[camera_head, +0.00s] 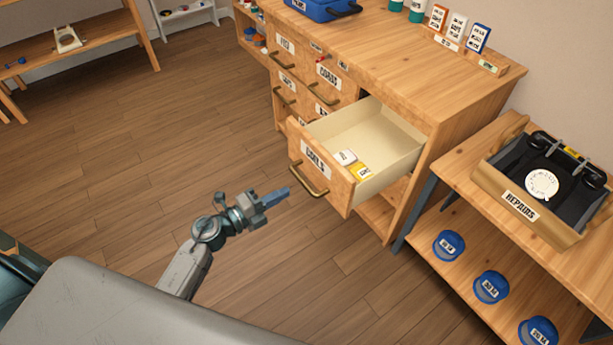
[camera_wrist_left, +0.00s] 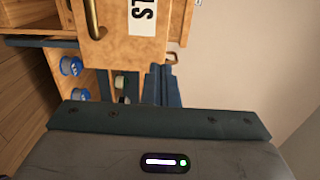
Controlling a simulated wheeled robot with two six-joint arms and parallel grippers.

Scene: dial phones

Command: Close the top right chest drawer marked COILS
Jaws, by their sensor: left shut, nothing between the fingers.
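The COILS drawer (camera_head: 326,172) at the upper right of the wooden chest is pulled well out. Its front has a COILS label and a brass handle, and its pale inside holds small white and yellow packets (camera_head: 359,171). My left gripper (camera_head: 286,192) is shut and empty, just left of the drawer front and its handle in the head view; I cannot tell whether it touches. In the left wrist view, the shut fingers (camera_wrist_left: 162,85) point at a wooden front (camera_wrist_left: 110,48) with a brass handle and a partly cut-off label. My right gripper is not in view.
The chest (camera_head: 450,75) carries a blue case (camera_head: 322,10) and label cards. At right, a bench holds the REPAIRS tray (camera_head: 519,207) with a black dial phone (camera_head: 541,182); blue tubs (camera_head: 449,245) stand on its lower shelf. The floor left of the chest is clear.

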